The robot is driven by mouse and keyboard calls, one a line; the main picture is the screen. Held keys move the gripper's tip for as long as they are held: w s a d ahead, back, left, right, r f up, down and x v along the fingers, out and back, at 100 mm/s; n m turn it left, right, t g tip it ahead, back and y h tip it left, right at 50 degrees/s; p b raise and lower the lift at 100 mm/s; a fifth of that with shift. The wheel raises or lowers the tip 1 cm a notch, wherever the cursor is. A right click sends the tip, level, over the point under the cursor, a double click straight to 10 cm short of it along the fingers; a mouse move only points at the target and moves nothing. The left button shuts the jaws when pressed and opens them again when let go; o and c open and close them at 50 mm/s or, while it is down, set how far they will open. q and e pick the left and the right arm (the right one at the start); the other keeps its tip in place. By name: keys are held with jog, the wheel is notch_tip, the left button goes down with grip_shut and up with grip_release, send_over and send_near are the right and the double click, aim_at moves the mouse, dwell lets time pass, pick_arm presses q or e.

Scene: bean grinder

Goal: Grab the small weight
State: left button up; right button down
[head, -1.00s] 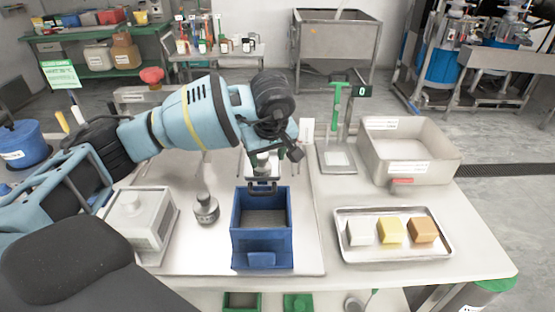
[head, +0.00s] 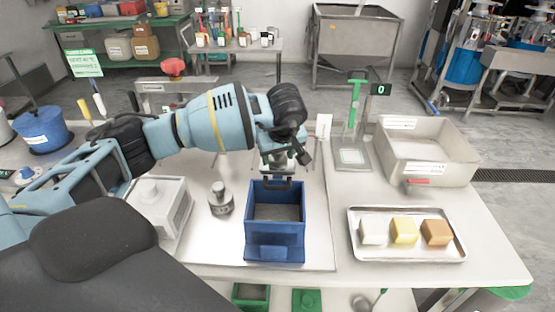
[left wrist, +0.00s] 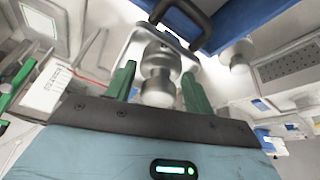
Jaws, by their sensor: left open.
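A small silver weight (left wrist: 158,75) with a round knob stands between the green fingers of my left gripper (left wrist: 158,92) in the left wrist view. The fingers are open, one on each side of it; I cannot tell whether they touch it. In the head view my left gripper (head: 277,165) points down just behind the blue bin (head: 274,250), and the weight there is mostly hidden. Another silver weight (head: 221,200) stands on the table left of the bin; it also shows in the left wrist view (left wrist: 237,55). My right gripper is out of view.
The blue bin's dark handle (left wrist: 185,15) is close to the gripper. A grey box (head: 160,205) stands left of the weights. On the right are a metal tray (head: 405,255) with three blocks, a grey basin (head: 428,165) and a scale with a green post (head: 354,108).

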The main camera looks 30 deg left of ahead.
pick_arm(q)
jog(key=shift+x, duration=0.8)
jog(key=shift+c, duration=0.3)
jog(key=shift+r, duration=0.1)
jog(key=c, duration=0.9)
jog(key=shift+c, duration=0.2)
jog(key=r, duration=0.3)
jog(key=shift+s+d+r, duration=0.1)
jog(key=shift+s+r, duration=0.1)
jog(key=shift+r, duration=0.1)
jog(key=s+d+r, duration=0.1)
jog(key=s+d, duration=0.1)
jog(key=s, duration=1.3)
jog(key=shift+s+d+r, duration=0.15)
jog(key=shift+d+r, duration=0.05)
jog(key=shift+d, duration=0.15)
jog(key=shift+b, duration=0.3)
